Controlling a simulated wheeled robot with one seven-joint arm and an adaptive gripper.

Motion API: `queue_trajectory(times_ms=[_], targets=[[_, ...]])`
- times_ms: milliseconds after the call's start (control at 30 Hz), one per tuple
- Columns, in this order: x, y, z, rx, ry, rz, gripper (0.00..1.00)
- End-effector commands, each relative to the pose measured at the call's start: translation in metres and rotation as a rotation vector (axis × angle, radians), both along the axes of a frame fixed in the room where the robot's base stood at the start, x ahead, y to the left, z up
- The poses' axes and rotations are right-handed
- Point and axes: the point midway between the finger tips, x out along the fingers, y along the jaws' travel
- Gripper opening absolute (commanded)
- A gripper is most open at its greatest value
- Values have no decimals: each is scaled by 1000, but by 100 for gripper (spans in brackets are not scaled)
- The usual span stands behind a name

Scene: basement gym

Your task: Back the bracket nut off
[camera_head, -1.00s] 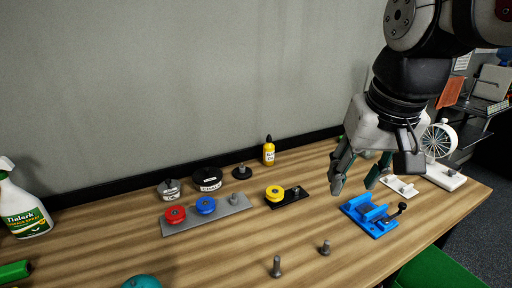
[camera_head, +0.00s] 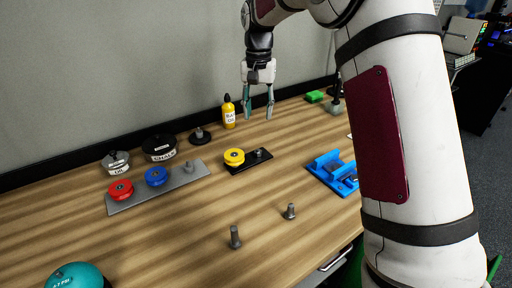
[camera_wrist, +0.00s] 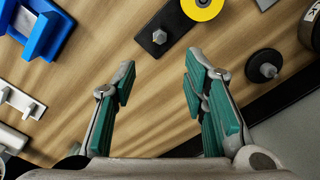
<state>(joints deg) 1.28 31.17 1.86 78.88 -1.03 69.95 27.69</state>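My gripper (camera_head: 258,108) is open and empty, pointing down above the back of the table, right of the yellow bottle. Its two green-padded fingers (camera_wrist: 160,78) are wide apart in the wrist view. A white bracket (camera_wrist: 20,101) with small grey metal pieces lies at the left of the wrist view, mostly hidden behind my arm in the head view. A black plate (camera_head: 237,169) carries a yellow disc (camera_head: 234,156) and a grey hex piece (camera_wrist: 159,37), which lies ahead of the fingers in the wrist view. I cannot tell which grey piece is the bracket nut.
A blue fixture (camera_head: 324,162) stands right of the black plate. A grey plate (camera_head: 205,169) with red and blue discs is at left. Two bolts (camera_head: 235,238) (camera_head: 290,211) stand near the front. The yellow bottle (camera_head: 229,113) stands by the wall.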

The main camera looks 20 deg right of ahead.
Motion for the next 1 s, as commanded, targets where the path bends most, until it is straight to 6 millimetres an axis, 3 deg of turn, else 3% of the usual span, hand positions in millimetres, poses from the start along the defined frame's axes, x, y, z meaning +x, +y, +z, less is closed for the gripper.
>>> queue_trajectory(times_ms=[167,700,1000], targets=[[0,0,-21,0,4,-1,40],[-1,0,-118,0,3,0,40],[0,0,-136,1,0,0,40]])
